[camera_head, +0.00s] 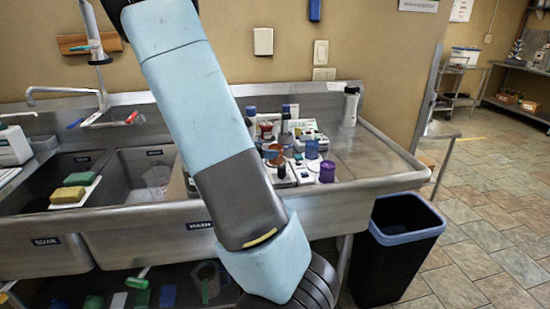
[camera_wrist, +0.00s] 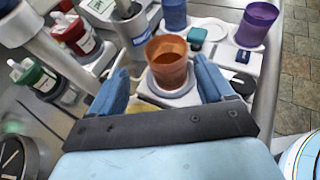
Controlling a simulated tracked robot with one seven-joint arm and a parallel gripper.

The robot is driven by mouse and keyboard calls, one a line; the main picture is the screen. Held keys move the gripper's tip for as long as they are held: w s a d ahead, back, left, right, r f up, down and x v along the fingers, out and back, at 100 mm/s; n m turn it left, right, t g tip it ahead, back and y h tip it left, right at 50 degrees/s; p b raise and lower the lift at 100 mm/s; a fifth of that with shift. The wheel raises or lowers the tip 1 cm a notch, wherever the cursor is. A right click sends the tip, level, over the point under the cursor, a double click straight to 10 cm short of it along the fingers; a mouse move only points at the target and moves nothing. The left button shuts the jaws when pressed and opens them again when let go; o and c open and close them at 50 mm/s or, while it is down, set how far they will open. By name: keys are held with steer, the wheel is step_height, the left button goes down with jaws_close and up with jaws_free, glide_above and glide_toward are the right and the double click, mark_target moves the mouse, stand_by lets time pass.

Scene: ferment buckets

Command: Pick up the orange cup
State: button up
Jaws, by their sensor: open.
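The orange cup (camera_wrist: 167,66) stands upright on a pale round base in the wrist view, close ahead of me. My gripper (camera_wrist: 165,85) is open, with one blue finger on each side of the cup, and the cup sits between them. I cannot tell whether either finger touches it.
A purple cup (camera_wrist: 256,24) and a blue cup (camera_wrist: 174,14) stand beyond the orange cup. A grey metal container (camera_wrist: 131,22) and red (camera_wrist: 75,35) and green (camera_wrist: 36,78) bottles are at left. A bin (camera_head: 398,250) stands below the counter's right end.

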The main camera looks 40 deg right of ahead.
steer(key=shift+s+x, duration=0.2)
steer(key=shift+x, duration=1.15)
steer(key=shift+s+x, duration=0.15)
steer(key=shift+x, duration=1.15)
steer(key=c, duration=1.1)
steer(key=shift+o, duration=0.2)
steer(key=shift+r, duration=0.1)
